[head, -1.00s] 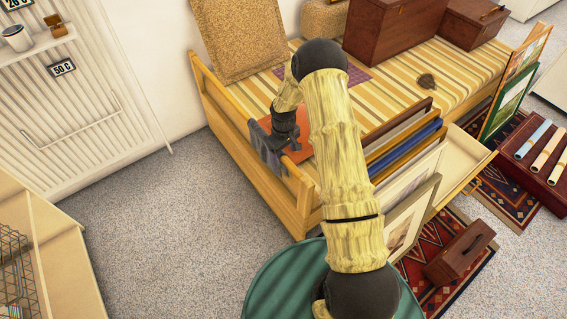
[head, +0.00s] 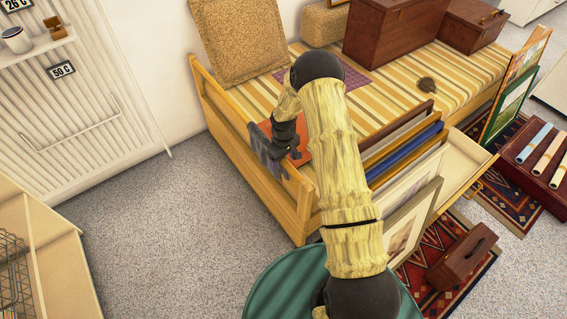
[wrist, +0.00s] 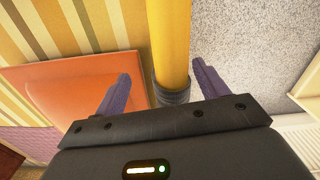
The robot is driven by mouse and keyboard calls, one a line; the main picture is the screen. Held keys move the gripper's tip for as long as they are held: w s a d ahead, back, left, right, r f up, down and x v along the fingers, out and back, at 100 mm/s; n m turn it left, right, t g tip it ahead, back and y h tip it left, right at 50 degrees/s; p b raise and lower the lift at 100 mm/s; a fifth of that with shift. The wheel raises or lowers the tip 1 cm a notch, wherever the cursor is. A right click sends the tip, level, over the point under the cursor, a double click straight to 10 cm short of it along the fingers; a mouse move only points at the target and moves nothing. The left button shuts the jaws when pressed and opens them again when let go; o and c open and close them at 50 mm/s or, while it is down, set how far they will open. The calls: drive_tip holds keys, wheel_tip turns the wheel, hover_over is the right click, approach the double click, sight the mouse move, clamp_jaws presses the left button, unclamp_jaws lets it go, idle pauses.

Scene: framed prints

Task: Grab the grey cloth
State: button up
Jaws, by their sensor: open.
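The grey cloth (head: 259,143) hangs over the wooden side rail (head: 283,198) of the daybed in the head view. In the wrist view a dark grey fold of it (wrist: 174,92) wraps the yellow rail, close to my gripper's palm. My gripper (wrist: 161,70) is open, with one finger on each side of the rail. In the head view my gripper (head: 284,150) is right at the cloth and hides part of it. I cannot tell whether the fingers touch the cloth.
An orange-red flat item (head: 299,150) lies on the striped mattress (head: 390,99) beside the rail. Framed prints (head: 411,224) lean at the daybed's near end. A tan cushion (head: 238,42) and brown boxes (head: 394,28) sit on the daybed. The carpet at left is clear.

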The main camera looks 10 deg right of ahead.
drive_tip(key=shift+f+b, duration=0.4)
drive_tip(key=shift+f, duration=0.6)
